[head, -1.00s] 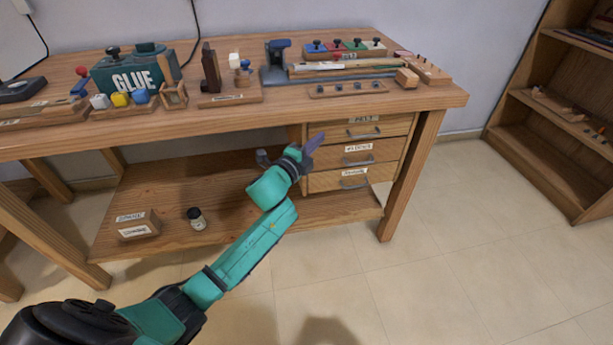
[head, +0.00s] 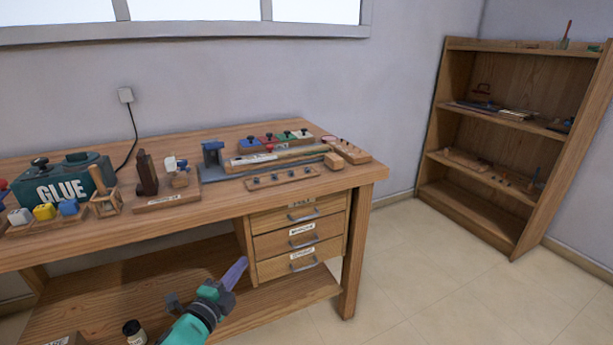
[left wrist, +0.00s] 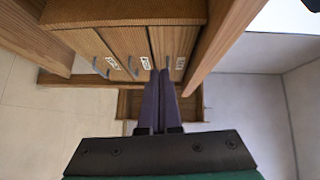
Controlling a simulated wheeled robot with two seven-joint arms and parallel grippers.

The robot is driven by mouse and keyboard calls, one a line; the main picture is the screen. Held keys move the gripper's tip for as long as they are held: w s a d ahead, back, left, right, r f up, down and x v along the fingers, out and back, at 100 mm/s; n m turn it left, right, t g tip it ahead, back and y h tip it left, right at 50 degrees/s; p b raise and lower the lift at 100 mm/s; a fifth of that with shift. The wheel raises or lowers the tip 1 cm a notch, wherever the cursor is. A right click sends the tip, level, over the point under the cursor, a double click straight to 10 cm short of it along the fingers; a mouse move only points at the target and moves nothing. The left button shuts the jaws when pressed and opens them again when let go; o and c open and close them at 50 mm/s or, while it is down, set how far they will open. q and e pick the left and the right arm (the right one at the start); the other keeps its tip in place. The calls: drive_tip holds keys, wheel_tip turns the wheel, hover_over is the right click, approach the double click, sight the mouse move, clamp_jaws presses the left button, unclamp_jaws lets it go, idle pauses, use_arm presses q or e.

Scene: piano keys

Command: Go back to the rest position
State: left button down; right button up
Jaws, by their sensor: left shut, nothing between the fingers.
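My left gripper (head: 233,275) is at the lower middle of the head view, in front of the workbench's drawer unit. Its purple fingers are closed together with nothing between them. The left wrist view shows the same shut fingers (left wrist: 163,95) from behind, with the drawers beyond them. The green forearm comes up from the bottom edge of the head view. My right gripper is in neither view.
The wooden workbench (head: 300,197) carries a glue box (head: 70,188), colored blocks and wooden parts. Its labelled drawers (head: 300,240) look shut. A small jar (head: 134,331) stands on the lower shelf. A bookcase (head: 440,120) stands at the right. The floor between is clear.

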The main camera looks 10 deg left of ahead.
use_arm(q)
drive_tip(key=s+a+f+n+g+y, duration=0.2)
drive_tip(key=s+f+n+g, duration=0.45)
drive_tip(key=f, duration=0.85)
drive_tip(key=s+a+f+n+g+y, duration=0.15)
drive_tip(key=s+f+n+g, duration=0.25)
drive_tip(key=s+f+n, duration=0.75)
drive_tip(key=s+d+f+m+g, duration=0.1)
drive_tip(key=s+d+f+g, duration=0.3)
drive_tip(key=s+f, duration=0.6)
drive_tip(key=s+a+r+p, duration=0.2)
drive_tip(key=s+r+p, duration=0.2)
drive_tip(key=s+p, duration=0.3)
drive_tip(key=s+a+r+g+p, duration=0.1)
drive_tip(key=s+r+p, duration=0.3)
drive_tip(key=p, duration=1.1)
drive_tip(key=shift+s+a, duration=0.5)
drive_tip(key=shift+s, duration=1.35)
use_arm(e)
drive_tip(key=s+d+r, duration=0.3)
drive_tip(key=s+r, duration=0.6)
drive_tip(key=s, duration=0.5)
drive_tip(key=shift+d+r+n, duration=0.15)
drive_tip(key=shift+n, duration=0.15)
